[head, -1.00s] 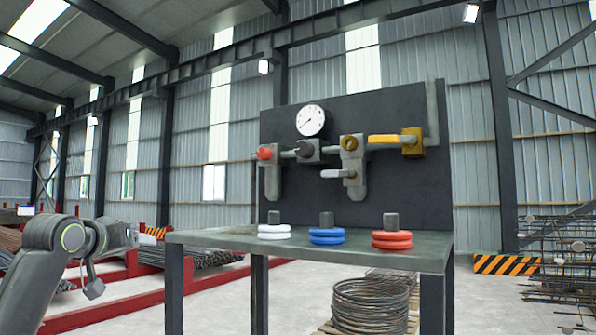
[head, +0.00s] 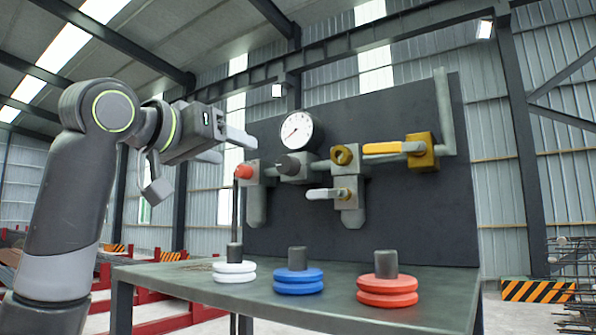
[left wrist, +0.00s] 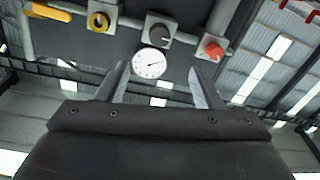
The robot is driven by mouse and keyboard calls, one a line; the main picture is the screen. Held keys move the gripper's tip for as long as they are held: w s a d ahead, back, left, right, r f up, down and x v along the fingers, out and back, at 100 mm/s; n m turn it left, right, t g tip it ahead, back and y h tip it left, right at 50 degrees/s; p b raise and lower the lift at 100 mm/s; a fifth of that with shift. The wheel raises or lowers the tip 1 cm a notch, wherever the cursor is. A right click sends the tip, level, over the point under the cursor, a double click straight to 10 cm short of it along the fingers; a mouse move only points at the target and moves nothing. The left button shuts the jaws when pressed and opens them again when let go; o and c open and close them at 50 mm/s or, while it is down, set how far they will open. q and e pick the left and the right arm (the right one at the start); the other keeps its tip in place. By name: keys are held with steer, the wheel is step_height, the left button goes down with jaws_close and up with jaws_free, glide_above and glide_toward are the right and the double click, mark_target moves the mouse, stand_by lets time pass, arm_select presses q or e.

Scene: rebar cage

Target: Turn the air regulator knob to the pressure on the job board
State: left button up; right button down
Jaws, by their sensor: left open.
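A dark round knob (head: 288,165), likely the air regulator knob, sits on a grey block on the dark panel (head: 400,215), below a white dial gauge (head: 296,131). The gauge's numbers are too small to read. My left gripper (head: 230,147) is open and empty, left of the gauge and apart from the panel. In the left wrist view, the open left fingers (left wrist: 158,72) frame the gauge (left wrist: 150,63), with the dark knob (left wrist: 159,35) above it. I cannot make out a job board. My right gripper is not in view.
A red knob (head: 243,171) is left of the dark knob. Right of it are a brass ring fitting (head: 344,154), a yellow-handled valve (head: 383,148) and a white lever (head: 325,194). White (head: 234,272), blue (head: 298,281) and red (head: 387,292) ring stacks stand on the bench (head: 200,285).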

arm_select(q)
steer(key=p, duration=1)
glide_toward(284, 164)
steer(key=x, duration=0.7)
steer(key=shift+w+d+r, duration=0.15)
steer(key=shift+w+r, duration=0.05)
steer(key=shift+w, duration=0.15)
steer(key=shift+w+d+f, duration=0.2)
steer(key=shift+w+d, duration=0.3)
steer(key=shift+w, duration=0.15)
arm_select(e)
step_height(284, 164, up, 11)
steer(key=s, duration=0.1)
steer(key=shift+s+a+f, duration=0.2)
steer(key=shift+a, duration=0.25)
arm_select(q)
steer(key=shift+a, duration=0.1)
steer(key=shift+c, duration=0.9)
steer(key=c, duration=0.8)
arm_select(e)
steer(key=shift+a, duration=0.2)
